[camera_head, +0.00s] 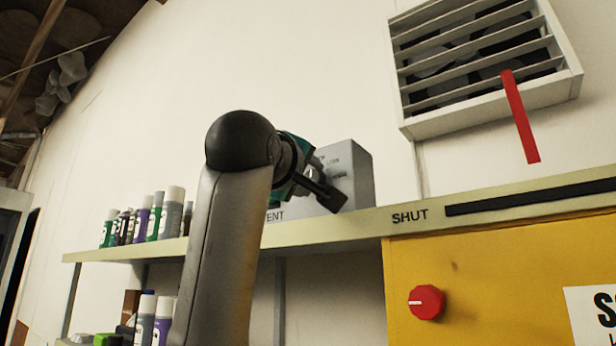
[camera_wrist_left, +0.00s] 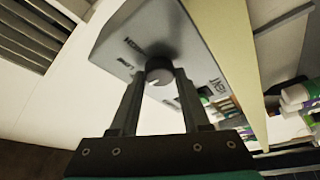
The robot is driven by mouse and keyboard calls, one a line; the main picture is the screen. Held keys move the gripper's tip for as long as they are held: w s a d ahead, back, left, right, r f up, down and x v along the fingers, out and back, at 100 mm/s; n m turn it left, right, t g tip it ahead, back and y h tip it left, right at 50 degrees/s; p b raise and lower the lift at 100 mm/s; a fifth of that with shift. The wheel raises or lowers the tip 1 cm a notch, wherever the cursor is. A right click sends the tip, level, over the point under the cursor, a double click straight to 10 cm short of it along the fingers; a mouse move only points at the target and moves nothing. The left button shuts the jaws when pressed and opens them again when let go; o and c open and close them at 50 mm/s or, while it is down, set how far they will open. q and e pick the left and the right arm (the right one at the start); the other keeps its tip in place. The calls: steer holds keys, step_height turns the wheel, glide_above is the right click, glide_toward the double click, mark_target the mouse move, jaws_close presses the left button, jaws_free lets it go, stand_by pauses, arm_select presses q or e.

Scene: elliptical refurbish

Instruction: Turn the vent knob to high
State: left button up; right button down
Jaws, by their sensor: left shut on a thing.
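The vent control is a grey box (camera_head: 352,165) on the shelf, with "VENT" lettering at its lower edge, partly hidden behind my left arm in the head view. In the left wrist view the box (camera_wrist_left: 188,45) appears tilted, with small lettering around a dark round knob (camera_wrist_left: 160,70). The knob has a light pointer mark; I cannot tell for sure which setting it points to. My left gripper (camera_wrist_left: 158,76) is shut on the knob, one finger on each side. In the head view my left gripper (camera_head: 328,191) is at the box's front face. My right gripper is not in view.
The box stands on a pale shelf (camera_head: 160,249) with several bottles (camera_head: 155,217) to the left. A yellow cabinet (camera_head: 480,270) with a red knob (camera_head: 426,302) is at lower right. A louvred vent (camera_head: 480,60) with a red strip (camera_head: 520,118) is on the wall above.

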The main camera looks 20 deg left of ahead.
arm_select(q)
jaws_close()
steer(key=shift+m, duration=0.3)
steer(key=m+h, duration=0.2)
steer(key=m, duration=0.3)
steer(key=m+h, duration=0.3)
steer(key=m, duration=0.2)
steer(key=m+h, duration=0.2)
steer(key=m, duration=0.3)
steer(key=shift+w+a+m+t+h, duration=0.1)
steer(key=shift+a+m+t+h, duration=0.05)
steer(key=shift+m+t+h, duration=0.2)
steer(key=m+h+p, duration=0.1)
steer(key=m, duration=0.1)
steer(key=m+g+h+p, duration=0.1)
steer(key=m, duration=0.2)
steer(key=shift+g, duration=0.25)
steer(key=shift+m+g+h+p, duration=0.7)
steer(key=shift+m+h, duration=0.15)
steer(key=shift+m, duration=1.1)
